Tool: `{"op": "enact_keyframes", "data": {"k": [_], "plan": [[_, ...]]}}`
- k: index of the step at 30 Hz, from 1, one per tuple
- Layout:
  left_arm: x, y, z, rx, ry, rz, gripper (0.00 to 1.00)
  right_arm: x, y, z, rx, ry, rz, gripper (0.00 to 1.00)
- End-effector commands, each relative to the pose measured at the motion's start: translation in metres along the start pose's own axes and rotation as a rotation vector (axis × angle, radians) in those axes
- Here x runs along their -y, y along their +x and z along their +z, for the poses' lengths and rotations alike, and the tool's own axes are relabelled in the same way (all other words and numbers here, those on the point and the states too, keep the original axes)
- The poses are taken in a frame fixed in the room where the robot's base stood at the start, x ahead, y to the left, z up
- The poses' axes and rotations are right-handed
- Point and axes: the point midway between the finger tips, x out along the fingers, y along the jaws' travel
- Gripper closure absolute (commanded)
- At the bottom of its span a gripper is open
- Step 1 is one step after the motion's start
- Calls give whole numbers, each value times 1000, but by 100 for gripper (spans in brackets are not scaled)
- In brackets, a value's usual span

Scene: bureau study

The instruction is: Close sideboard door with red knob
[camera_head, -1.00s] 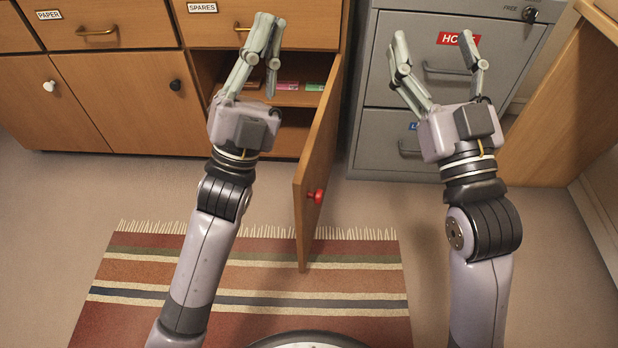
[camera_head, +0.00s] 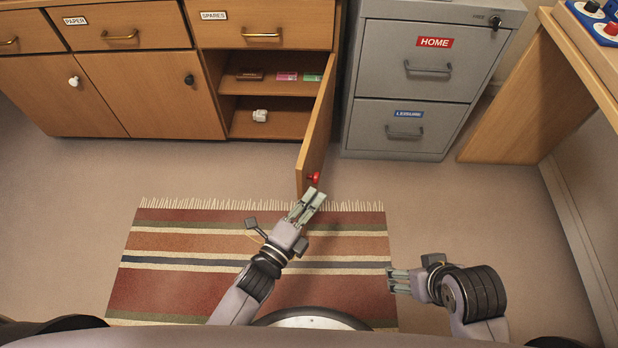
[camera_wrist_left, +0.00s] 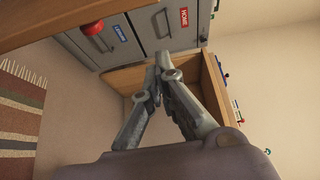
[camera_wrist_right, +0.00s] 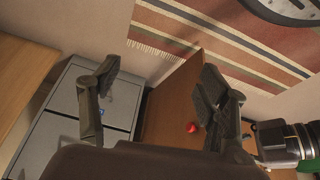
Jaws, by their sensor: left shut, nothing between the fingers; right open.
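The sideboard door (camera_head: 317,130) with the red knob (camera_head: 313,178) stands wide open, swung out from the sideboard (camera_head: 150,100). The knob is on its right-hand face near the free edge. My left gripper (camera_head: 313,200) is shut and empty, just in front of the door's free edge near the knob; I cannot tell whether it touches. The red knob shows at the upper left of the left wrist view (camera_wrist_left: 93,27). My right gripper (camera_head: 392,281) is open and empty, low over the right edge of the rug. In the right wrist view, the knob (camera_wrist_right: 192,127) shows between its fingers.
The open compartment holds small pink (camera_head: 287,76) and green items on its shelf and a white object (camera_head: 260,115) below. A grey filing cabinet (camera_head: 410,85) stands right of the door. A wooden desk (camera_head: 535,105) is further right. The striped rug (camera_head: 170,285) lies in front.

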Motion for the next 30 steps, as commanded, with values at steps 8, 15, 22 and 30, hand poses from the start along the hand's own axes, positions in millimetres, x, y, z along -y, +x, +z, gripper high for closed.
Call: {"op": "enact_keyframes", "data": {"k": [8,15,22,30], "plan": [[0,59,0,-1,-1,-5,100,7,6,-57,-259,-8,-14,31],[1,46,31,-1,1,-2,100,8,3,-68,-305,-9,-16,31],[1,44,38,0,-2,-2,100,9,3,-70,-317,-9,-17,31],[1,43,38,0,-2,-2,100,9,3,-70,-317,-10,-17,31]]}}
